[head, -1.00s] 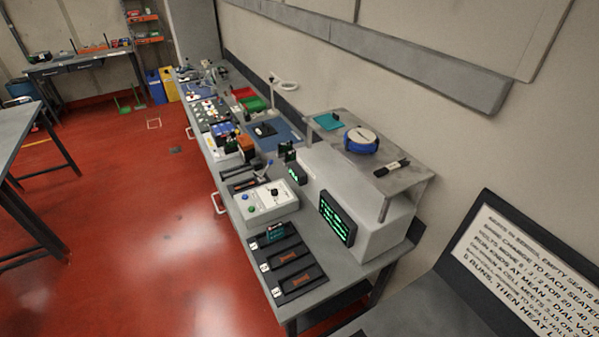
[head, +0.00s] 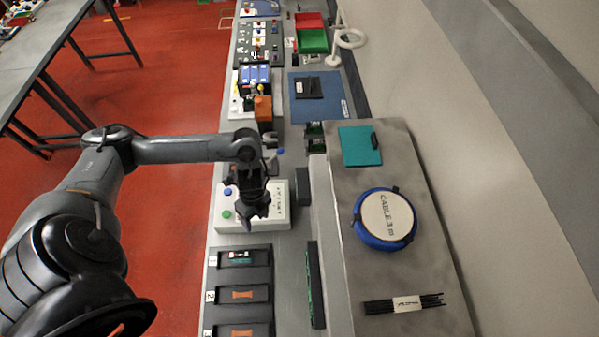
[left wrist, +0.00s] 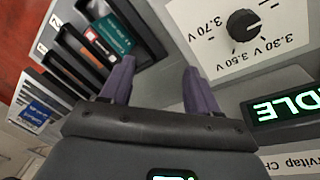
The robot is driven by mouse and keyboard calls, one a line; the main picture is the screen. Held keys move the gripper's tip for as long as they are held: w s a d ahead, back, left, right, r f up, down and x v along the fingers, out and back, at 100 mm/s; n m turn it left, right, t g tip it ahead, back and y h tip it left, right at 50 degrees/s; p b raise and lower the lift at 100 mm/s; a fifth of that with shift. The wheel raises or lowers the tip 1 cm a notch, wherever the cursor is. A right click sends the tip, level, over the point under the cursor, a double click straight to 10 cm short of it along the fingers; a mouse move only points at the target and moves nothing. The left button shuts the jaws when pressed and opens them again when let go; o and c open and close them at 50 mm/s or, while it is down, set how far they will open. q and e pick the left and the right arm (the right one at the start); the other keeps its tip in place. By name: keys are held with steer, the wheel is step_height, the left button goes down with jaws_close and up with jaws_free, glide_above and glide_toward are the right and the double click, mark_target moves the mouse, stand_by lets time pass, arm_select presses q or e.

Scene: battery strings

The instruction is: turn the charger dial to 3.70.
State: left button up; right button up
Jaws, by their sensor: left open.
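The charger box (head: 228,214) is white, with a blue and a green button in the head view. Its black dial (left wrist: 244,25) shows in the left wrist view, beside printed 3.70 V, 3.50 V and 3.30 V labels. I cannot tell for sure which label its white mark faces. In the head view my left gripper (head: 257,209) is over the box and hides the dial. In the left wrist view the gripper (left wrist: 158,80) has its two purple fingers apart with nothing between them. The dial lies beyond the right finger, apart from it. My right gripper is not in view.
A dark tray (head: 213,277) in front of the charger has several slots; one holds a teal cell (head: 241,258). A display (left wrist: 285,110) beside the dial reads "IDLE". A raised grey shelf (head: 365,262) at the right bears a blue cable reel (head: 387,219).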

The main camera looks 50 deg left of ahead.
arm_select(q)
steer(key=w+a+r+t+y, duration=0.1)
steer(key=w+a+r+t, duration=0.1)
steer(key=w+a+r, duration=0.4)
steer(key=f, duration=0.7)
steer(key=w+f, duration=0.1)
steer(key=f, duration=0.3)
steer(key=shift+f, duration=0.15)
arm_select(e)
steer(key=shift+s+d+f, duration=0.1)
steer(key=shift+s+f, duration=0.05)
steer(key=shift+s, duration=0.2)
arm_select(q)
steer(key=shift+c, duration=0.2)
steer(key=c, duration=1)
